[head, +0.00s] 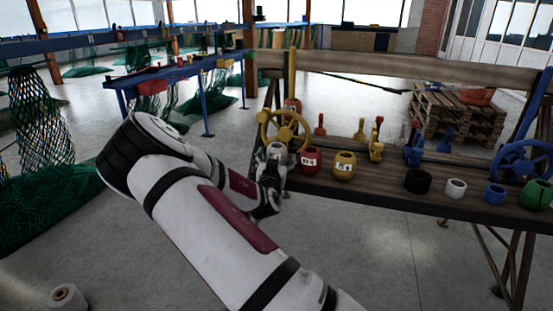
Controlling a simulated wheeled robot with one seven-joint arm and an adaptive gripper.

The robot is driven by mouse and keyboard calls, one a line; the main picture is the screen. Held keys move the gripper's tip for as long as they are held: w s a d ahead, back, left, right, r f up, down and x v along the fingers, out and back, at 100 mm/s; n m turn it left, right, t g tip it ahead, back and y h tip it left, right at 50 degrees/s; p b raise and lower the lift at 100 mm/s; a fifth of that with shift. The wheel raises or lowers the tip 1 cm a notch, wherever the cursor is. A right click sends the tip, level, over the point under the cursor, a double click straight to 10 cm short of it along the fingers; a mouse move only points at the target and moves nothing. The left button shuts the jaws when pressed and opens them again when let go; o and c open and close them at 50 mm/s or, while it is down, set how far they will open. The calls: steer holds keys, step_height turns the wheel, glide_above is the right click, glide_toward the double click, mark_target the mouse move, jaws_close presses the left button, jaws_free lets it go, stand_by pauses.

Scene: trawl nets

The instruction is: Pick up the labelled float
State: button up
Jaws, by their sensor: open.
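Several rounded floats with white labels sit at the left end of the wooden bench. A red float (309,160) and a yellow float (344,165) stand side by side near the front edge. A pale float (277,150) stands left of the red one, and another red float (292,104) shows farther back, behind a yellow handwheel. The label writing is too small to read surely. My gripper (271,170) is open at the bench's left front, just below and in front of the pale float. My arm partly hides it, and I cannot tell whether it touches that float.
The yellow handwheel (285,130) stands close behind the pale and red floats. Black (418,181), white (455,188), blue (494,194) and green (536,195) pieces line the bench front to the right. Levers and a blue wheel (524,163) stand behind. Green netting (45,205) lies left.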

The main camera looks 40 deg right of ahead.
steer(key=shift+w+d, duration=0.45)
steer(key=shift+w, duration=0.1)
steer(key=shift+r, duration=0.1)
steer(key=c, duration=1.4)
steer(key=shift+o, duration=0.2)
steer(key=shift+r, duration=0.1)
